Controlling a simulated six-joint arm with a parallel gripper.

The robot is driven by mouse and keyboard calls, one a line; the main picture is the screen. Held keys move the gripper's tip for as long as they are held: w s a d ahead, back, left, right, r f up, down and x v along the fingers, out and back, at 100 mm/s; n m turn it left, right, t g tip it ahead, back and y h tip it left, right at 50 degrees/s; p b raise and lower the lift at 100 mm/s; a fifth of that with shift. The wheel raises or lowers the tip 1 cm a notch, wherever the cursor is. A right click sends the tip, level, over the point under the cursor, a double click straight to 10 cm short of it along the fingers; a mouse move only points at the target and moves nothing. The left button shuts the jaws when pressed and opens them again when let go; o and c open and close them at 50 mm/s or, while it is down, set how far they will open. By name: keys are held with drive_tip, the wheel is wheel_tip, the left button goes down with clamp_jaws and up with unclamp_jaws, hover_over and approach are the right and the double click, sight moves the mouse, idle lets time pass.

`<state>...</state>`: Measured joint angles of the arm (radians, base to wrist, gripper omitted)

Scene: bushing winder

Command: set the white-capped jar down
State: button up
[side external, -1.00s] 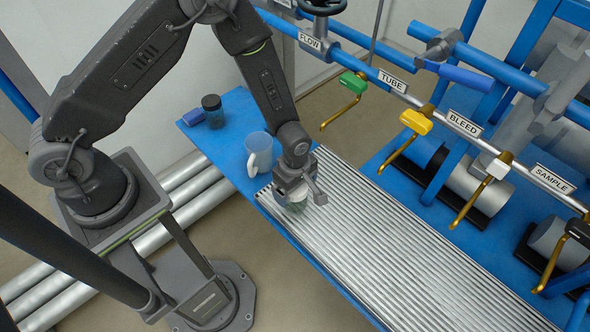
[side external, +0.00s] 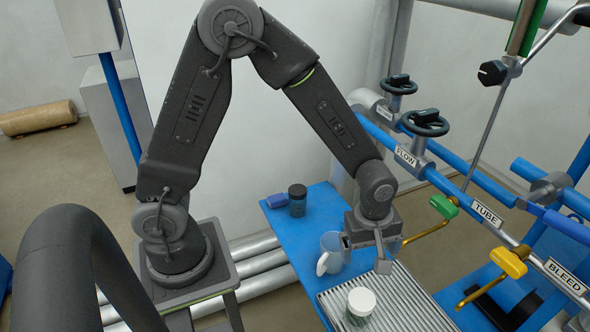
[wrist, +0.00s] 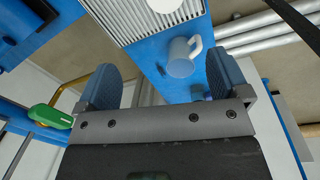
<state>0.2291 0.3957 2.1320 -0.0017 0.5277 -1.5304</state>
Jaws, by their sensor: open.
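The white-capped jar (side external: 361,302) stands upright on the grey ribbed rack (side external: 402,307) in the side view, near the rack's left edge. Its body looks dark green beneath the pale cap. My gripper (side external: 366,256) is open and empty, above and behind the jar in that view, clear of it. In the wrist view my two blue-grey fingers (wrist: 164,75) are spread apart with nothing between them. The white cap (wrist: 165,5) shows at the top edge of that view, on the ribbed rack (wrist: 130,22); the rest of the jar is hidden or cut off.
A translucent mug (side external: 331,253) stands on the blue table (side external: 283,222) close beside my gripper. A black-capped jar (side external: 297,200) and a blue block (side external: 277,201) are farther back. Pipes with a green valve handle (side external: 443,206) and a yellow one (side external: 508,262) lie right.

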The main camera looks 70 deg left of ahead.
drive_tip(key=s+a+r+m+t, duration=0.2)
drive_tip(key=s+a+r+m, duration=0.2)
drive_tip(key=s+r+m, duration=0.3)
drive_tip(key=s+a+r+m+t, duration=0.2)
drive_tip(key=s+a+r+m, duration=0.2)
drive_tip(key=r, duration=0.9)
drive_tip(key=s+m, duration=0.3)
drive_tip(key=m, duration=0.1)
drive_tip(key=shift+s+a+r+t, duration=0.2)
drive_tip(key=shift+s+t, duration=0.1)
drive_tip(key=shift+s, duration=0.1)
